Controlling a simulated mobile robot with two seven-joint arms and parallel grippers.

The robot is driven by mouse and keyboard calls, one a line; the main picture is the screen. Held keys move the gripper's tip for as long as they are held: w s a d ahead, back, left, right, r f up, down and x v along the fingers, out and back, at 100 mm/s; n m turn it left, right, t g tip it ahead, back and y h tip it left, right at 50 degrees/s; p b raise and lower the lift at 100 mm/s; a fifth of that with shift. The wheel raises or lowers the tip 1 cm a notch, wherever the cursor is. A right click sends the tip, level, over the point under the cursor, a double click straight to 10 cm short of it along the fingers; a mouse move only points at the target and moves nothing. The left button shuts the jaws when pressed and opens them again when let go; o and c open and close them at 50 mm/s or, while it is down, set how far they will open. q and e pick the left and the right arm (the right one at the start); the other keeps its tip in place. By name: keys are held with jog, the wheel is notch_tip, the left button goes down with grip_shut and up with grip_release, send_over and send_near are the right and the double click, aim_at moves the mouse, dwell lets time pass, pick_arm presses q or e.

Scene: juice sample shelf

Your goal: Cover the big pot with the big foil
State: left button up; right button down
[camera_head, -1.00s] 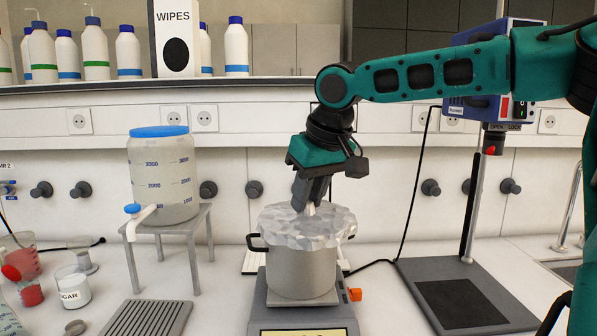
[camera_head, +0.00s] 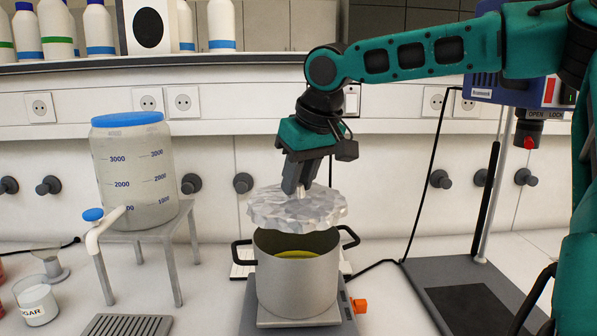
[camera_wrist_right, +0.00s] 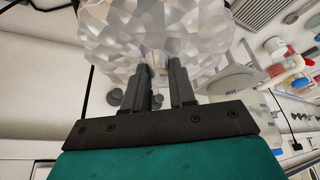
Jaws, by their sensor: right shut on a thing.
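The big pot (camera_head: 297,285) is a grey metal pot with two dark handles. It stands on a hot plate in the head view, its top uncovered, with yellow-green contents showing inside. The big foil (camera_head: 290,212) is a crumpled silver disc held above the pot, apart from its rim and slightly to the left and back. My right gripper (camera_head: 302,190) is shut on the foil's small middle knob from above. The wrist view also shows the foil (camera_wrist_right: 150,35) beyond the fingers of my right gripper (camera_wrist_right: 165,75). My left gripper is not in view.
The hot plate (camera_head: 345,327) has an orange knob at its right. A clear canister (camera_head: 140,180) with a blue lid stands on a metal stand at left. A stirrer stand with a dark base (camera_head: 465,300) is at right. A sugar beaker (camera_head: 36,302) is at lower left.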

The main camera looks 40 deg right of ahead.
aim_at(302, 202)
jog(key=shift+f+b, duration=0.7)
jog(key=shift+f, duration=2.65)
jog(key=c, duration=0.8)
grip_release()
jog(key=shift+c, duration=0.2)
jog(key=p+v, duration=0.1)
jog(key=v, duration=1.2)
jog(key=shift+w, duration=0.1)
jog(key=shift+f, duration=0.1)
